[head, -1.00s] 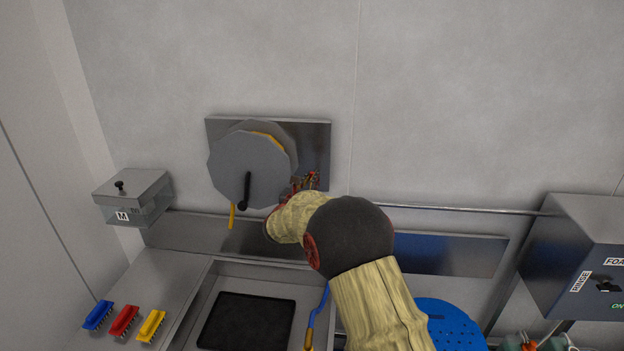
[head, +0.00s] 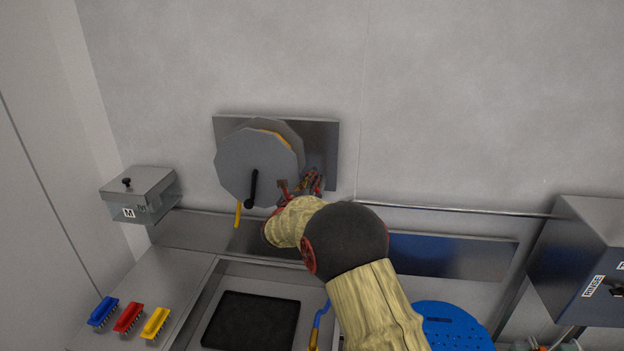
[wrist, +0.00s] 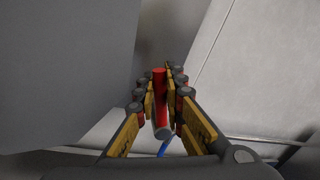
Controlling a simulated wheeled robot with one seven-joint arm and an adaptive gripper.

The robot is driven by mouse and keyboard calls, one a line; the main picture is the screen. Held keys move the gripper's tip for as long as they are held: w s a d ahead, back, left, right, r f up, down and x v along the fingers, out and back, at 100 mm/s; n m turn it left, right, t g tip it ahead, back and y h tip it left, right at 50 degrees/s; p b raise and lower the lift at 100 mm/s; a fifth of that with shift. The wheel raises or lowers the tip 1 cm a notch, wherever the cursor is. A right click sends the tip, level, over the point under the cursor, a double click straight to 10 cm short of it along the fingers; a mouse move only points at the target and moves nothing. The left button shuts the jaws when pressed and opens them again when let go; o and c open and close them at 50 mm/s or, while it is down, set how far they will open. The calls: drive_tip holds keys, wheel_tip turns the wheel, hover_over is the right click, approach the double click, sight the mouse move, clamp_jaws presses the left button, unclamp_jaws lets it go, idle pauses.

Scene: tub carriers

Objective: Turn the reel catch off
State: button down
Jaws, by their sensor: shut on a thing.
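The hose reel (head: 240,165) is a grey disc with a black crank and a yellow hose, on a metal wall plate (head: 325,135). The reel catch (wrist: 159,95) is a red lever that shows in the wrist view, between the two fingers. My gripper (wrist: 160,90) is shut on this red lever, with yellow and dark finger links on both sides of it. In the head view my gripper (head: 304,186) is at the reel's right edge, and the arm partly hides the catch. The reel's grey side fills the left of the wrist view.
A clear box marked M (head: 140,195) hangs at the left. Blue, red and yellow brushes (head: 128,318) lie on the counter. A rail (head: 460,208) runs along the wall to a grey control box (head: 590,255). A blue perforated disc (head: 455,325) stands below.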

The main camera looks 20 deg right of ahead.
drive_tip(key=c, duration=1.9)
unclamp_jaws()
